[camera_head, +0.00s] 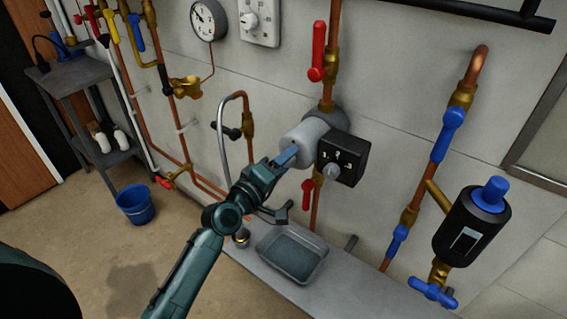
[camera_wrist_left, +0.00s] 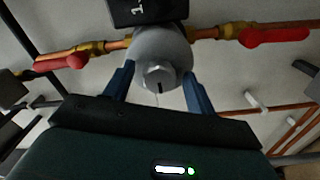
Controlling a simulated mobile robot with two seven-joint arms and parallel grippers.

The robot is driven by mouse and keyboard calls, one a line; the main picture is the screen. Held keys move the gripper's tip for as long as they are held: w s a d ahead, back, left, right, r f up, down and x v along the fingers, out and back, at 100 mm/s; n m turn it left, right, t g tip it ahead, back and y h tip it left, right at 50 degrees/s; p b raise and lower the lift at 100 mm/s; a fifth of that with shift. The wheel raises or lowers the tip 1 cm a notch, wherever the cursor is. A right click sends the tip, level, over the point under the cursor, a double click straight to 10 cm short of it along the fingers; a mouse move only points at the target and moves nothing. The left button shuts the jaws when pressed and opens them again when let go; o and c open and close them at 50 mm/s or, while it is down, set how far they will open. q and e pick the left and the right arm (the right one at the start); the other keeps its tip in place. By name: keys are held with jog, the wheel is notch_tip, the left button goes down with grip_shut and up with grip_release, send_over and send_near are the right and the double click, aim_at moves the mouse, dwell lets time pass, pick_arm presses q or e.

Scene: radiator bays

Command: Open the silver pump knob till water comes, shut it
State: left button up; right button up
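The pump is a light grey cylinder (camera_head: 303,137) on a vertical copper pipe, with a black control box at its right. A silver knob (camera_wrist_left: 159,77) with a dark slot sits on the pump's round face in the wrist view; in the head view my gripper hides it. My left gripper (camera_head: 287,156) is at the pump face. In the wrist view its blue fingers (camera_wrist_left: 158,84) stand open on both sides of the knob with gaps. A thin pale line shows just below the knob there; I cannot tell whether it is water. My right gripper is not in view.
The black box (camera_head: 341,157) carries another small grey knob. A grey tray (camera_head: 291,254) stands on a ledge below the pump. Red-handled valves (camera_head: 317,52) are above and below it. A black-bodied unit (camera_head: 471,227) with blue valves is at right. A blue bucket (camera_head: 135,204) stands on the floor.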

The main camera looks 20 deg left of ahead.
pick_arm(q)
jog(key=shift+s, duration=0.1)
jog(key=b+v, duration=0.2)
jog(key=v, duration=1.1)
